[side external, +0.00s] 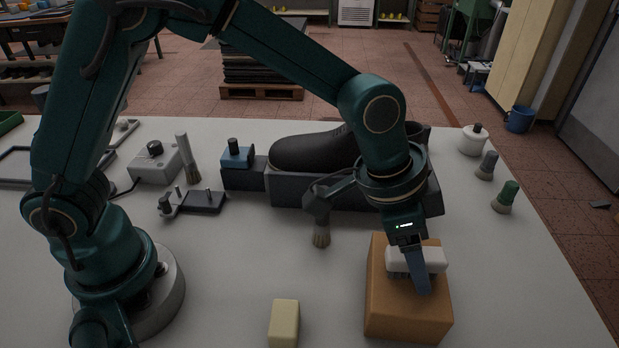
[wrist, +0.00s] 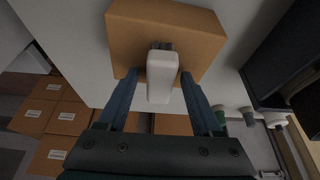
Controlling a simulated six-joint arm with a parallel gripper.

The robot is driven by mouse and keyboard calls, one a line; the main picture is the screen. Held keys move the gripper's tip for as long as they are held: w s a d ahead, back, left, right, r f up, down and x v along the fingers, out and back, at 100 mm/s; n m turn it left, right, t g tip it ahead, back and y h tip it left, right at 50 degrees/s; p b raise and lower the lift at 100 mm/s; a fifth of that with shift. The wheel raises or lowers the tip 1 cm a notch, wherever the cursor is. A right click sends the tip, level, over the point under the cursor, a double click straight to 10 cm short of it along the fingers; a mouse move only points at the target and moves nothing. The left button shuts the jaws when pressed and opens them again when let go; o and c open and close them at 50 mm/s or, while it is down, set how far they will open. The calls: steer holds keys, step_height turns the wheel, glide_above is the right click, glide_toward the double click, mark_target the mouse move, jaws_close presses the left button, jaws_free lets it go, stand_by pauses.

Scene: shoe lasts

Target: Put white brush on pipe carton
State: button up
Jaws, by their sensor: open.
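The white brush (side external: 428,258) lies across the top of the brown pipe carton (side external: 408,312) at the front right of the table, and appears to rest on it. My gripper (side external: 416,278) points down at the carton, with one blue finger in front of the brush. In the wrist view the brush (wrist: 161,84) sits between the two spread fingers of my gripper (wrist: 160,76), with gaps on both sides. The carton (wrist: 190,38) lies beyond them.
A black shoe (side external: 310,150) sits behind on a dark block. A brush (side external: 321,236) stands left of the carton, and a cream block (side external: 284,322) lies at the front. A green-topped brush (side external: 507,197), a grey-topped brush (side external: 487,165) and a white pot (side external: 472,142) stand at right.

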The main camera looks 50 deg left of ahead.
steer(key=v, duration=1.1)
steer(key=s+a+f+n+t+y, duration=0.1)
steer(key=s+a+n, duration=0.3)
steer(key=a, duration=0.5)
steer(key=s+a+f+n+t+y, duration=0.1)
steer(key=s+a+n+y, duration=0.1)
steer(key=s+a+n, duration=0.3)
steer(key=s+a, duration=0.2)
steer(key=a, duration=0.2)
steer(key=shift+s, duration=0.15)
